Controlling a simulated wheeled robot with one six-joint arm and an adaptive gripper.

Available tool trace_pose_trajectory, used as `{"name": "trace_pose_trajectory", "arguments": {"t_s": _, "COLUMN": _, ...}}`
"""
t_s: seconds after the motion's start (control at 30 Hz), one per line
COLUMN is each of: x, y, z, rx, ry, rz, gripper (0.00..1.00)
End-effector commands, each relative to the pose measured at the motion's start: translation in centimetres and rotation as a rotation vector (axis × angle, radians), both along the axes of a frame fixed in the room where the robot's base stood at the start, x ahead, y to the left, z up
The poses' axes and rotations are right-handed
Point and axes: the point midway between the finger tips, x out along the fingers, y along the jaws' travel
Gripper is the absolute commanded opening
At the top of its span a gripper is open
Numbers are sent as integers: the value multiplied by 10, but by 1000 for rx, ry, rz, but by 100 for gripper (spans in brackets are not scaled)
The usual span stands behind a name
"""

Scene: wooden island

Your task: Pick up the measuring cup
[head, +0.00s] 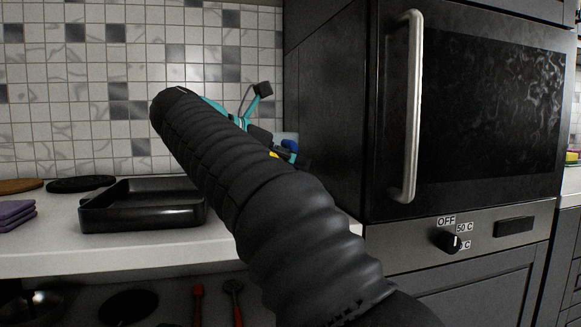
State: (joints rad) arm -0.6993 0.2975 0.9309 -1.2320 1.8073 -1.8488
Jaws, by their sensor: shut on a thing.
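My gripper (285,150) is partly in view just left of the tall oven cabinet, above the counter. My own black ribbed arm covers most of it, and the fingertips are hard to make out. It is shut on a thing. A small pale, clear-looking patch (287,136) shows right at the gripper, beside its blue part. It seems to be part of the measuring cup, but the cup's full shape and handle are hidden.
A black baking tray (142,222) stands on the white counter (60,245), left of my arm. Purple folded cloths (14,214) and dark round boards (82,184) lie farther left. The oven (480,110) with its long handle (407,105) stands close on the right.

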Motion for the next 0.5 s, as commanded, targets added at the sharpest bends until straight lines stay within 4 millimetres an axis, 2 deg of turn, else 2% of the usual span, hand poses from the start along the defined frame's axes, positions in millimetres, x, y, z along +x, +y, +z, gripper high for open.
{"name": "trace_pose_trajectory", "arguments": {"t_s": 0.5, "x": -42, "y": -36, "z": 34, "rx": 2, "ry": -4, "rz": 0, "gripper": 0}}
